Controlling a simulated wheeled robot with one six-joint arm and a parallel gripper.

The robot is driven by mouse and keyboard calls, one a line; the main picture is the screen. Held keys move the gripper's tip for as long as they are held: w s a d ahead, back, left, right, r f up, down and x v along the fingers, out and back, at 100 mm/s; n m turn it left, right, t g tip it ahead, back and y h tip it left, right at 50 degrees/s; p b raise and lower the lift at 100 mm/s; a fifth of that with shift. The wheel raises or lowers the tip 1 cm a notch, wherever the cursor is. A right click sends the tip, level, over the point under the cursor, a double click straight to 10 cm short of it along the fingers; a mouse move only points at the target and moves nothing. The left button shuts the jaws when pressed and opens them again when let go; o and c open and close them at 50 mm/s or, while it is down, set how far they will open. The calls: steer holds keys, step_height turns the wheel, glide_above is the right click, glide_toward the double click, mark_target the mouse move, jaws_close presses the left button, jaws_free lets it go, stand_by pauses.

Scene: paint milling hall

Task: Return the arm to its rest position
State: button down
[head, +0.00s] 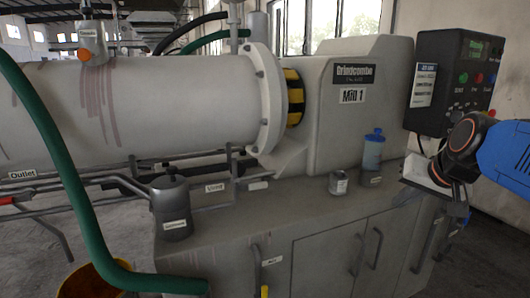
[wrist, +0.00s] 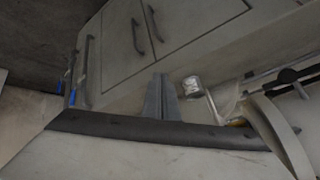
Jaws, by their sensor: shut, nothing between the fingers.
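My arm comes in from the right edge in the head view, with a blue link and a dark joint with an orange ring. My gripper (head: 455,208) hangs below that joint, in front of the right end of the mill's cabinet, and is partly unclear there. In the wrist view the grey fingers (wrist: 160,97) stand together, shut and empty. They are apart from the cabinet doors seen beyond them.
The mill (head: 345,120) stands behind a grey cabinet (head: 240,240). A can (head: 338,183) and a blue bottle (head: 373,152) stand on its top, near my gripper. A control box (head: 460,80) is at the right. A green hose (head: 60,150) runs down the left.

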steer(key=s+a+f+n+g, duration=0.1)
steer(key=s+a+f+n, duration=0.1)
steer(key=s+f, duration=0.5)
steer(key=s+a+f+n+g, duration=0.2)
steer(key=s+f, duration=0.6)
steer(key=s, duration=0.2)
steer(key=shift+s+a+f+h, duration=0.15)
steer(key=shift+a+f+h, duration=0.05)
steer(key=shift+h, duration=0.1)
steer(key=c, duration=2.5)
jaws_free()
